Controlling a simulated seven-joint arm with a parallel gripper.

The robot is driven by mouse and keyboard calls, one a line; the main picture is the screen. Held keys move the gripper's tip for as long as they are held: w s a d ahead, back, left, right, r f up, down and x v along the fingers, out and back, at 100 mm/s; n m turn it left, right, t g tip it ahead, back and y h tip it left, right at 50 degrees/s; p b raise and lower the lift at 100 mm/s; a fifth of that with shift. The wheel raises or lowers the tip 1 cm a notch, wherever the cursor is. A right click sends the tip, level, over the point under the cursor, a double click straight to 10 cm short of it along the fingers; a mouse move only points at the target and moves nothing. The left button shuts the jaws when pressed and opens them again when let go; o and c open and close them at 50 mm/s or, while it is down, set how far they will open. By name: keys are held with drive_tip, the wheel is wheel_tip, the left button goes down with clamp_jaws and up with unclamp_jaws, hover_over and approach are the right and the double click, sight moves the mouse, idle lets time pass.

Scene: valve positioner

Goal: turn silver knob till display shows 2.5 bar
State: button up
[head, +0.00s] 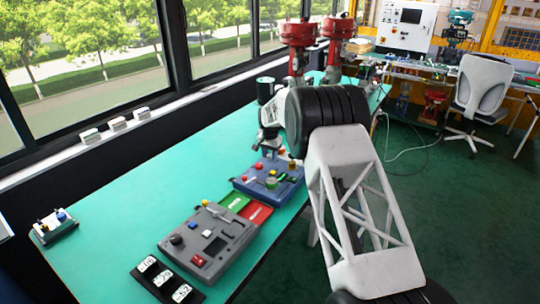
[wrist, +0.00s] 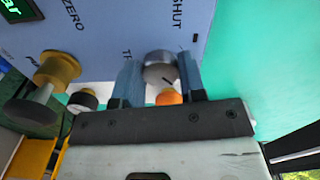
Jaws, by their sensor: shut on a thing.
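The silver knob (wrist: 160,68) sits on the blue panel of the positioner (wrist: 110,28) in the wrist view. My gripper (wrist: 158,74) has one finger on each side of the knob and is shut on it. The display (wrist: 18,10) is at the top left corner of the wrist view, cut by the frame edge. Only green letters "ar" show, so its number cannot be read. In the head view my gripper (head: 269,148) is at the far edge of the blue positioner (head: 240,186), and the knob cannot be made out there.
An orange knob (wrist: 168,97) is close by, between my fingers near their base. A black-and-white knob (wrist: 83,101) and a brass knob (wrist: 57,69) are to the left.

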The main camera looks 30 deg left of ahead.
sight(270, 155)
drive_tip(key=shift+m, duration=0.6)
drive_tip(key=o, duration=0.9)
drive_tip(key=shift+r, duration=0.15)
drive_tip(key=shift+r, duration=3.75)
